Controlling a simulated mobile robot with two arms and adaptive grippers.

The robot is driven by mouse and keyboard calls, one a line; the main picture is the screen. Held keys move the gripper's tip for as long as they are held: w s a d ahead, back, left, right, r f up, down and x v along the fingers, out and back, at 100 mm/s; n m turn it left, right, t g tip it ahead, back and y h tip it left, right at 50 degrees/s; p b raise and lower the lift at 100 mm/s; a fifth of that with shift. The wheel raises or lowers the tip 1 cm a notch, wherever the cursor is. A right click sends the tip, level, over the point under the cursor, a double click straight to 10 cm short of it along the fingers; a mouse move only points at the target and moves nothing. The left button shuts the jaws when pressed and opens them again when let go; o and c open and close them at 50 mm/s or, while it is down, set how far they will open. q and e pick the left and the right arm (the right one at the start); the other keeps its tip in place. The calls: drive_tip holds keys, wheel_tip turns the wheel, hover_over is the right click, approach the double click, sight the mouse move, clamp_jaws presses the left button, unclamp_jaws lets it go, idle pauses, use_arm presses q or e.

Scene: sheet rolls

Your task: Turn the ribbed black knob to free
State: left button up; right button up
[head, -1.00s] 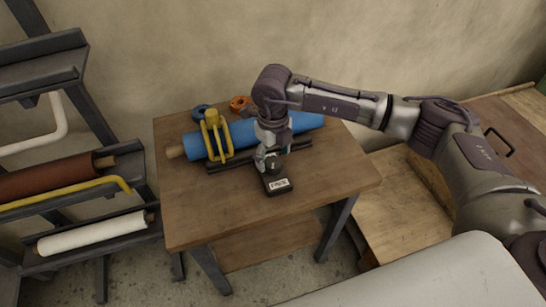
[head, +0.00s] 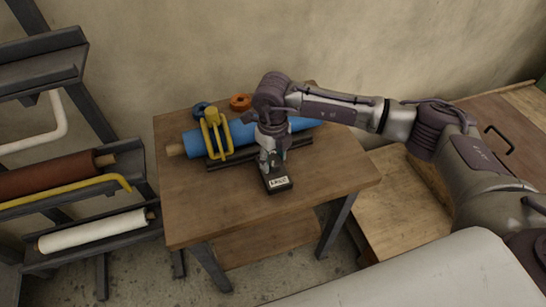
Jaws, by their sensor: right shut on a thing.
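The ribbed black knob is mostly hidden under my right gripper (head: 270,164). It belongs to a small black block (head: 278,184) with a white label on its front, standing on the wooden table (head: 215,213). The label is too small to read for certain. My right gripper points down over the block and is shut on the knob. My left gripper is not in view.
Behind the block, a blue roll (head: 300,124) lies in a dark cradle with a yellow clamp (head: 216,135) over it. Blue (head: 200,109) and orange (head: 240,102) rings lie behind. A rack (head: 70,254) with rolls stands left. The table's front left is clear.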

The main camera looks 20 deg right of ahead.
sight(273, 160)
drive_tip(key=n+b, duration=0.3)
drive_tip(key=shift+f+b, duration=0.3)
drive_tip(key=shift+r+n+b, duration=0.25)
drive_tip(key=shift+n+b, duration=0.15)
drive_tip(key=shift+n, duration=0.3)
drive_tip(key=shift+r, duration=0.1)
drive_tip(key=o, duration=1.2)
wheel_tip(273, 160, up, 12)
